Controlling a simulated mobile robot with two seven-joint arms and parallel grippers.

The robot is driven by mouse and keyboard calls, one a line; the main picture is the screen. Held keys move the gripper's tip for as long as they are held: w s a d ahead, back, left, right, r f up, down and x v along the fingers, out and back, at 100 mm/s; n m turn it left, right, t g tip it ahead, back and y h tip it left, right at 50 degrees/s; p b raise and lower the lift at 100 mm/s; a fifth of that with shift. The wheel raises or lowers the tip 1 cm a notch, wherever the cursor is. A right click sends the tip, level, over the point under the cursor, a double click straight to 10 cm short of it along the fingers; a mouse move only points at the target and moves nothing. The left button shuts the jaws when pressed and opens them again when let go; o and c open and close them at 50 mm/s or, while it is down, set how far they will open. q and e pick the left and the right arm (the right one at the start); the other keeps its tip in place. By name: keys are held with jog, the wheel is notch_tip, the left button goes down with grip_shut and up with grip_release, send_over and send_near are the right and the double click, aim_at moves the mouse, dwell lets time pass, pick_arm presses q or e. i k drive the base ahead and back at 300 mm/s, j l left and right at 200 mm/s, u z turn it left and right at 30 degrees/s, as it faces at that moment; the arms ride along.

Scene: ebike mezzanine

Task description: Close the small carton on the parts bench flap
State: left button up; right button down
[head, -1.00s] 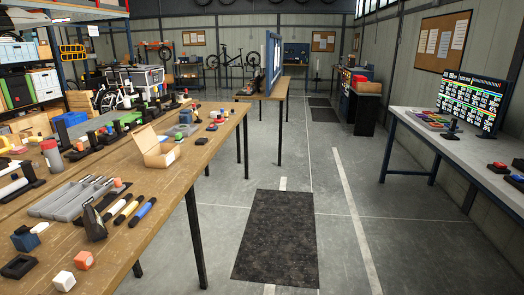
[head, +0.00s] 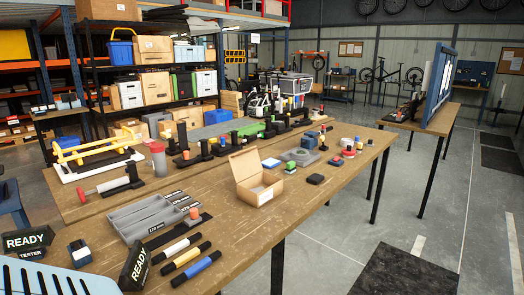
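The small carton (head: 258,189) is a brown cardboard box on the wooden parts bench (head: 235,233), near its right-hand edge. Its flap (head: 247,164) stands up and leans back at the rear, so the carton is open. Something pale lies inside, too small to make out. Neither of my grippers shows in the head view.
Left of the carton lie a grey divided tray (head: 150,214) and several marker-like tools (head: 188,258). A READY sign (head: 136,263) stands at the front. Small coloured parts and a black block (head: 315,179) sit right of the carton. Floor right of the bench is open, with a dark mat (head: 405,272).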

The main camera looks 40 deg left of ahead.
aim_at(245, 164)
jog(key=i+z, duration=0.1)
jog(key=i, duration=1.3)
jog(key=i+z, duration=0.25)
jog(key=i, duration=0.4)
jog(key=i+j+z, duration=0.25)
jog(key=i, duration=0.4)
jog(key=i+z, duration=0.2)
jog(key=i, duration=0.55)
jog(key=z, duration=6.55)
